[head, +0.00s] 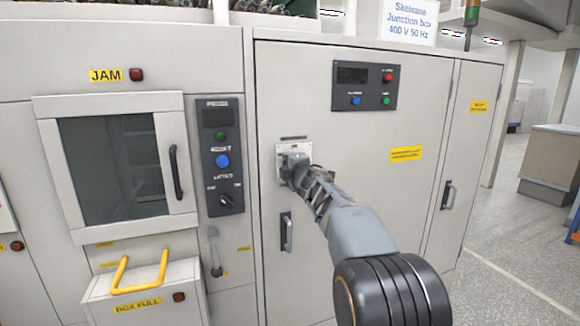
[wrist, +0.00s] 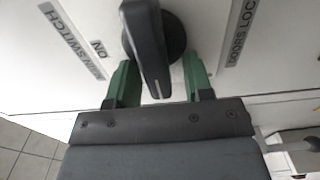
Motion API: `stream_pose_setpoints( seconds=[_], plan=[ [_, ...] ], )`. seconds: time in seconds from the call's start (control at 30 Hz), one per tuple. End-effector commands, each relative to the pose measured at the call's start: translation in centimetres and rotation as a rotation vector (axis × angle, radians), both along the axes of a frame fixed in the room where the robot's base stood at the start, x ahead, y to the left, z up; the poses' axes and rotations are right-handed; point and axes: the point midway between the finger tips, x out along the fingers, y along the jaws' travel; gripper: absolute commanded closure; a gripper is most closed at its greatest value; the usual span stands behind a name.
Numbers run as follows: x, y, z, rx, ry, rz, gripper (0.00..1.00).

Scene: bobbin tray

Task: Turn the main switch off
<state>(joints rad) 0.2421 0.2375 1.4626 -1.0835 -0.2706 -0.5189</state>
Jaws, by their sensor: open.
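The main switch is a black rotary handle on a round base (wrist: 150,35) in the wrist view. A label reading "...IN SWITCH" (wrist: 72,42) and an "ON" mark lie to its left. My gripper (wrist: 160,82) is open, with one green finger on each side of the handle. A gap shows on the handle's right side; contact on the left is unclear. In the head view my gripper (head: 288,168) is at the pale switch plate (head: 294,146) on the cabinet door and hides the handle.
The cabinet door carries a dark control panel (head: 364,86) above the switch and a door handle (head: 286,232) below it. A panel with a blue button (head: 221,161) and a window door (head: 112,165) are to the left. Open floor (head: 500,290) lies at right.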

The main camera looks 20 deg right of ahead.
Motion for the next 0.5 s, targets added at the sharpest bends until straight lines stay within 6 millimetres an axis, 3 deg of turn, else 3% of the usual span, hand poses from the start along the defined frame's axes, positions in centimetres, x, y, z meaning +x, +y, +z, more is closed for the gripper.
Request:
stream_pose_setpoints(
  seconds=[0.27, 0.5],
  plan=[
    [-0.6, 0.0, 0.0, 0.001, -0.001, -0.001, 0.53],
    [-4.8, 0.0, 0.1, -0.001, -0.003, -0.002, 0.53]
  ],
)
